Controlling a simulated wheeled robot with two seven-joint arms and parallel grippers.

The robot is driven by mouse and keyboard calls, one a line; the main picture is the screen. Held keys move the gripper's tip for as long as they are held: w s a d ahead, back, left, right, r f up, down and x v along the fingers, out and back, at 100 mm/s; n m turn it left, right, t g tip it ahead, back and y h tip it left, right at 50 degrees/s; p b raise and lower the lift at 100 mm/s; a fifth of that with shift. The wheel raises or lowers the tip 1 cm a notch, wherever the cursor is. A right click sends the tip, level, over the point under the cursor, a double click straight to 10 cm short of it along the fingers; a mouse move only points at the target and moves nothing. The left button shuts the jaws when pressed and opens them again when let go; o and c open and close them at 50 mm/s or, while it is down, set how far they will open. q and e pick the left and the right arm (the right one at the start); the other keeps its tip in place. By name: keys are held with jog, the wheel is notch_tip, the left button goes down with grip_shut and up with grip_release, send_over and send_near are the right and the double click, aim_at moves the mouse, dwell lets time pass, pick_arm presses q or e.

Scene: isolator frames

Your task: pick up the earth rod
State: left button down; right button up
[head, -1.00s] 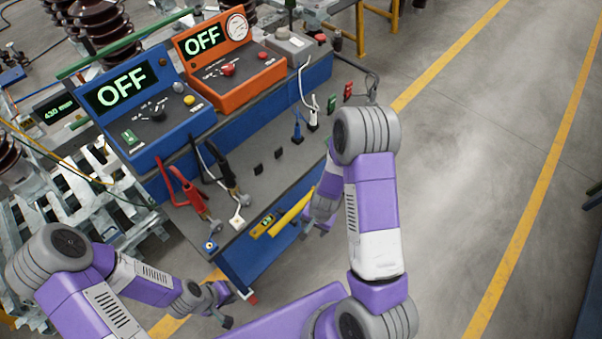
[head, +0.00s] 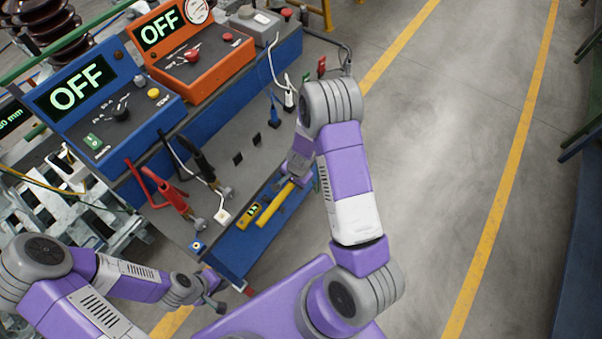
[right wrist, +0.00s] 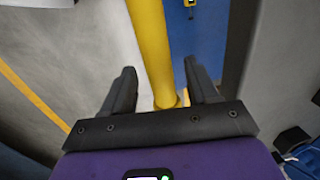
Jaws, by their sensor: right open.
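The earth rod appears to be the yellow rod (head: 268,210) lying slantwise on the blue front ledge of the bench. My right gripper (head: 289,184) is at its upper right end in the head view. In the right wrist view the yellow rod (right wrist: 151,45) runs between the two dark fingers of my right gripper (right wrist: 160,82), which are spread with gaps on both sides. Contact with the rod cannot be seen. My left gripper (head: 215,299) is low at the left, apart from the rod; its finger opening is unclear.
A small yellow device (head: 249,215) lies close beside the rod. Red clamps (head: 166,193) and black clamps (head: 205,168) with cables are on the grey bench top. A blue box (head: 110,115) and an orange box (head: 200,65) show "OFF". Open floor lies to the right.

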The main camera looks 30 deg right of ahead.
grip_shut()
jog(key=shift+r, duration=0.15)
notch_tip(320, 180, up, 10)
jog(key=p, duration=0.4)
